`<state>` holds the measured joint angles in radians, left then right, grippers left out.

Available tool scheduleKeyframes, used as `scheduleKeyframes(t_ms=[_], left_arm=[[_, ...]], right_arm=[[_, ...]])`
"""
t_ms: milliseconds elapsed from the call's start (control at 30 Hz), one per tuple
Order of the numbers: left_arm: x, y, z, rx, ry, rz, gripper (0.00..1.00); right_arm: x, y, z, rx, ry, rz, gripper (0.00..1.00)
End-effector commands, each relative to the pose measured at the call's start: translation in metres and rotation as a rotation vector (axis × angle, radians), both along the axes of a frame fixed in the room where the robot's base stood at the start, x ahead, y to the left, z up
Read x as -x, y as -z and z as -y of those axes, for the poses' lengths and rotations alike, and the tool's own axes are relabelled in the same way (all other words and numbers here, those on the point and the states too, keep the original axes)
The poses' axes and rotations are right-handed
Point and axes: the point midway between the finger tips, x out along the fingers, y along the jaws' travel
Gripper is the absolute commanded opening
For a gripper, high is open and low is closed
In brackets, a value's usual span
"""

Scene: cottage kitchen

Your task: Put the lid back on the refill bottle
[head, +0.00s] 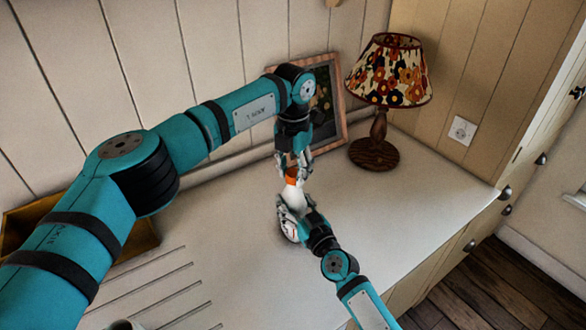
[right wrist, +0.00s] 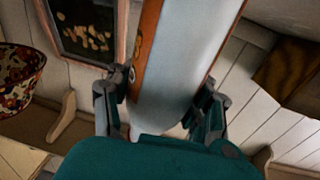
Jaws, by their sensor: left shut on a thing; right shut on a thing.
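The refill bottle (head: 293,193) is white and stands about upright on the counter or just above it; its base is hidden. My right gripper (head: 291,208) is shut around its body from the front. In the right wrist view the pale bottle (right wrist: 180,65), with an orange-brown band along one side, lies between the two fingers (right wrist: 163,105). The orange lid (head: 291,174) is at the bottle's top. My left gripper (head: 293,163) points down from above and is shut on the lid. Lid and bottle look in line; I cannot tell whether the lid is seated.
A framed picture (head: 334,112) leans on the wall behind the grippers. A lamp with a flowered shade (head: 388,75) stands to their right. A wooden box (head: 132,240) is at the left, partly behind my left arm. The white counter (head: 410,205) is clear at the right.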

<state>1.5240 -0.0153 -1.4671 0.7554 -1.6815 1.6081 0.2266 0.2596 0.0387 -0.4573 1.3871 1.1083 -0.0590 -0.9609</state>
Motion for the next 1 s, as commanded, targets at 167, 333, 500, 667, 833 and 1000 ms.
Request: scheduleKeyframes(t_ms=[167,333,500,667,833,1000], left_arm=[[-0.0001,0.0013,-0.0002,0.000,0.021,0.000,0.27],[-0.0007,0.0013,-0.0009,-0.001,0.279,0.001,0.27],[-0.0013,0.0014,-0.0014,0.000,0.716,0.000,0.27],[-0.0026,0.0015,-0.0017,-0.001,1.128,0.000,0.27],[-0.0038,0.0016,-0.0015,-0.002,1.565,0.002,0.27],[-0.0048,0.0020,-0.0012,-0.002,2.003,0.001,0.27]], right_arm=[[-0.0001,-0.0004,0.0000,0.000,0.000,0.001,0.00],[-0.0001,-0.0003,0.0000,0.000,0.000,0.001,0.00],[-0.0001,-0.0003,0.0000,0.000,0.000,0.001,0.00],[-0.0001,-0.0003,0.0000,0.000,0.000,0.001,0.00],[0.0000,-0.0003,0.0001,0.000,0.000,0.000,0.00],[0.0000,-0.0002,0.0001,0.000,0.000,0.000,0.00]])
